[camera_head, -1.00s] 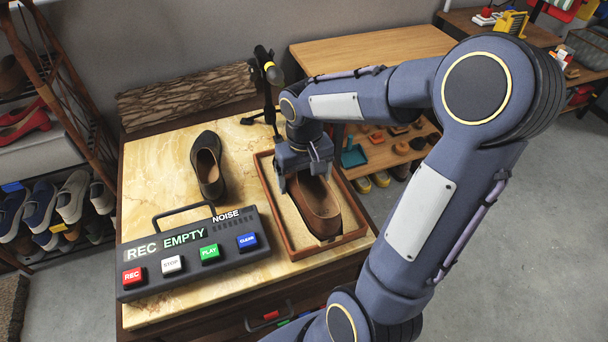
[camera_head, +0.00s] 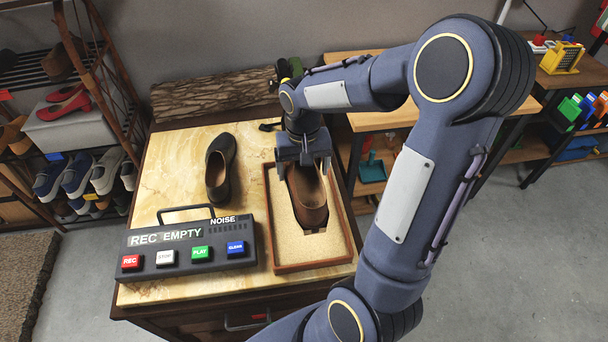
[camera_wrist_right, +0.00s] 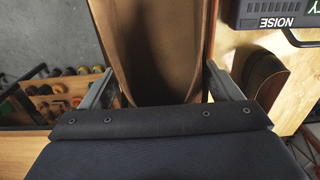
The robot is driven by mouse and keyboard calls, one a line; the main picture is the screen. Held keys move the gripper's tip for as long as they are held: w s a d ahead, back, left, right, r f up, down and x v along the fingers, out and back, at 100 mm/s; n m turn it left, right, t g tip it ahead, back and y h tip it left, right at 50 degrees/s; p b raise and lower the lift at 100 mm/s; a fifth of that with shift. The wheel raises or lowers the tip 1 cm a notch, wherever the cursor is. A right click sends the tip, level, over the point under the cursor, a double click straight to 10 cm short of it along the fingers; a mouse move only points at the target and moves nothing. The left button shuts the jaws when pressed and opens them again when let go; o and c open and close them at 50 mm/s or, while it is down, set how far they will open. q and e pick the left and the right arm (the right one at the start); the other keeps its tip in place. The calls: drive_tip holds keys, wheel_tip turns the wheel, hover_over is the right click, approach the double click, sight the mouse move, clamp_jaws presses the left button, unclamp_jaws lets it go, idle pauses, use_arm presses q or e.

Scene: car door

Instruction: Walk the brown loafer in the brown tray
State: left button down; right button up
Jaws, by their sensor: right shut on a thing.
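The brown loafer (camera_head: 309,203) is over the brown tray (camera_head: 338,257) in the head view, its toe toward the front. The tray has a pale, grainy bed. My right gripper (camera_head: 305,168) is shut on the loafer's back end from above. In the right wrist view the loafer (camera_wrist_right: 152,45) lies between the two fingers (camera_wrist_right: 160,85). I cannot tell whether its sole touches the bed. A small dark notch shows in the bed by the toe. My left gripper is not in view.
A dark shoe (camera_head: 219,168) stands on the marble top left of the tray. A recorder box (camera_head: 187,248) with coloured buttons, its display reading "REC EMPTY", sits in front of it. A log (camera_head: 215,93) lies behind. Shoe racks stand at the left, shelves at the right.

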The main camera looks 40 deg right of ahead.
drive_tip(key=shift+w+d+f, duration=0.1)
drive_tip(key=shift+w+f, duration=0.1)
drive_tip(key=shift+f+b, duration=0.25)
drive_tip(key=shift+b, duration=0.15)
drive_tip(key=shift+f+b, duration=2.95)
drive_tip(key=shift+f, duration=0.6)
wheel_tip(320, 180, down, 6)
drive_tip(key=b, duration=0.4)
drive_tip(key=shift+b, duration=0.35)
drive_tip(key=shift+f, duration=0.1)
drive_tip(key=shift+c, duration=0.6)
drive_tip(key=shift+w+a+r+p, duration=0.1)
drive_tip(key=shift+a+r+p, duration=0.1)
drive_tip(key=shift+r+p, duration=0.7)
drive_tip(key=shift+w+a+r+p, duration=0.1)
drive_tip(key=shift+a+r+p, duration=0.15)
drive_tip(key=shift+r+p, duration=0.65)
drive_tip(key=shift+w+a+r+p, duration=0.1)
drive_tip(key=shift+a+r+p, duration=0.1)
drive_tip(key=shift+r+p, duration=0.7)
drive_tip(key=shift+r+b, duration=0.25)
drive_tip(key=shift+b, duration=0.1)
